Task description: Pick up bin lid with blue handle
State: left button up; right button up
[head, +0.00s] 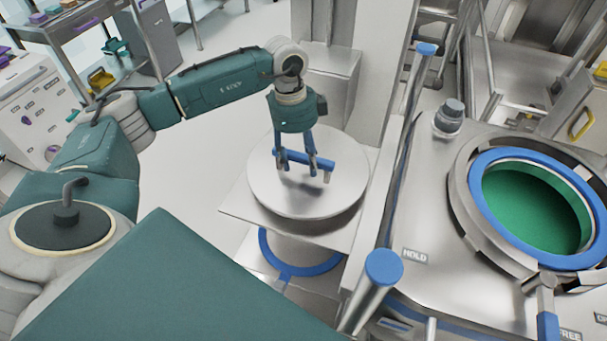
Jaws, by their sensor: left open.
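The bin lid (262,190) is a round, flat, silvery disc with a blue bar handle (296,157) on top. It lies on a square metal plate (240,208) in the middle of the head view. My left gripper (305,172) points down over the lid with its fingers open. The fingers are at the blue handle, and I cannot tell whether they touch it or straddle it. My right gripper is out of view.
To the right, a steel work surface has a round port (527,210) with a blue ring and green inside. Blue-capped posts (384,267) stand beside the lid. A blue ring (290,268) shows below the plate. A cart (50,115) is at far left, with free floor between.

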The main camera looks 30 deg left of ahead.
pick_arm(q)
jog(key=shift+f, duration=0.25)
dwell(0.3)
grip_shut()
jog(key=shift+w+r, duration=0.15)
jog(key=shift+w, duration=0.05)
